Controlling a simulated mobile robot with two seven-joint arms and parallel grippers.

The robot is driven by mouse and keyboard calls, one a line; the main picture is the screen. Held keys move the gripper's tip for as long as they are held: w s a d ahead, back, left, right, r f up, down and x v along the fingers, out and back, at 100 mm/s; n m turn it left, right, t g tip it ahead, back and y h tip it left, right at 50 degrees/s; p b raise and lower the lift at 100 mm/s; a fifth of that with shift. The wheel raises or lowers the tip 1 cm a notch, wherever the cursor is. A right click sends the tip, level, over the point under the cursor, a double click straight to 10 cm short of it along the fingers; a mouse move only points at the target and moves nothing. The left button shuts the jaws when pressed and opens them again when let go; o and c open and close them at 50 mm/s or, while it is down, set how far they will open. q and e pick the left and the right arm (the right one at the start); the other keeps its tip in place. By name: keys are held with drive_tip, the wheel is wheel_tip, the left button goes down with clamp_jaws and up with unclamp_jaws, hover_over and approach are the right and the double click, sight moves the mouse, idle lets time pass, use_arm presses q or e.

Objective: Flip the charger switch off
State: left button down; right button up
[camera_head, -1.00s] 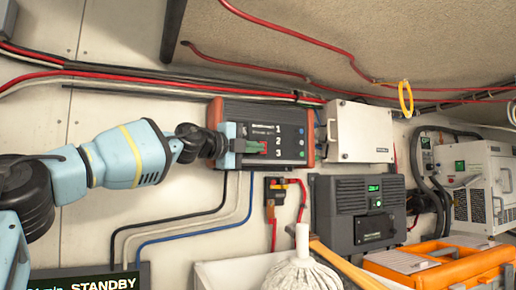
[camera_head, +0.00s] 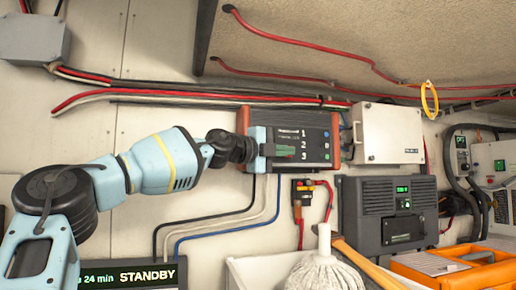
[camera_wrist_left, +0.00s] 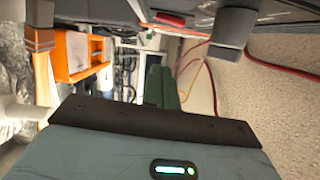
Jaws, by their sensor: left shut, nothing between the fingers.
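The charger (camera_head: 313,122) is a dark box with orange-red end caps on the wall, marked 1, 2 and 3, with small lights along its right side. My left gripper (camera_head: 284,151) is at the charger's face, with its green fingers shut and empty, pointing right beside the 2 and 3 marks. I cannot tell whether the fingertips touch the face. They hide part of it, and no switch lever shows clearly. In the left wrist view the green fingers (camera_wrist_left: 164,88) are together, and a grey block (camera_wrist_left: 235,27) is close by at upper right. My right gripper is not in view.
A white box (camera_head: 388,134) is mounted just right of the charger. Below are a fused red cable block (camera_head: 303,190), a dark grey unit (camera_head: 388,215), a mop head (camera_head: 325,272) and an orange case (camera_head: 455,272). Cables run above.

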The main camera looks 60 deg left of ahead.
use_arm(q)
drive_tip(key=s, duration=0.9)
drive_tip(key=shift+s+a, duration=0.2)
drive_tip(key=shift+a, duration=0.25)
drive_tip(key=shift+f, duration=0.2)
